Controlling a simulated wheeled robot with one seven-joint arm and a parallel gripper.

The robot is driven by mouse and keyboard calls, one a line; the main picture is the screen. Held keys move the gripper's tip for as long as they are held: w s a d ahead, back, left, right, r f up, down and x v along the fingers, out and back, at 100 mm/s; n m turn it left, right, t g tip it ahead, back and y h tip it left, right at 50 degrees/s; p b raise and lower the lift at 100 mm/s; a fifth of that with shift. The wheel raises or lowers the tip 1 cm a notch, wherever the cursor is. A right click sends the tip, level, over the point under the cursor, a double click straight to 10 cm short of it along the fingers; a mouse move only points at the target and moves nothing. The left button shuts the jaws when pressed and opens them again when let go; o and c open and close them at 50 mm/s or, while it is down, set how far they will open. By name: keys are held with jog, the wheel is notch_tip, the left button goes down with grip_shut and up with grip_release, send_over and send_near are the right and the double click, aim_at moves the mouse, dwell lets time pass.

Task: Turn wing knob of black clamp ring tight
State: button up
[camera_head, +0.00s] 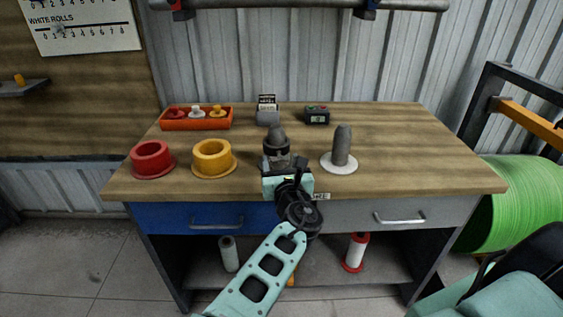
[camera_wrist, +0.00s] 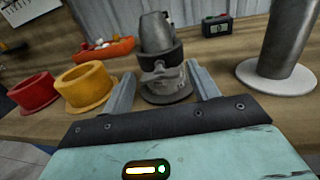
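The black clamp ring (camera_wrist: 147,58) sits around an upright grey post (camera_wrist: 156,30) with a tapered top. In the head view the post (camera_head: 277,131) and the dark ring (camera_head: 276,146) rise just beyond my gripper (camera_head: 287,175). A small grey part (camera_wrist: 160,79), which looks like the wing knob, is on the near side of the ring in the wrist view. My gripper (camera_wrist: 160,72) is open, one finger on each side of that part, with gaps showing. Whether the fingertips reach level with it I cannot tell.
Left are a red collar (camera_head: 152,159), a yellow collar (camera_head: 213,158) and an orange tray (camera_head: 198,125) of small knobs. Right is a grey post on a white disc (camera_head: 339,166). A small dark device (camera_head: 317,115) stands behind. The bench's right end (camera_head: 432,175) is clear.

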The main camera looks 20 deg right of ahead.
jog(key=c, duration=0.7)
jog(key=shift+c, duration=0.2)
jog(key=shift+m, duration=0.3)
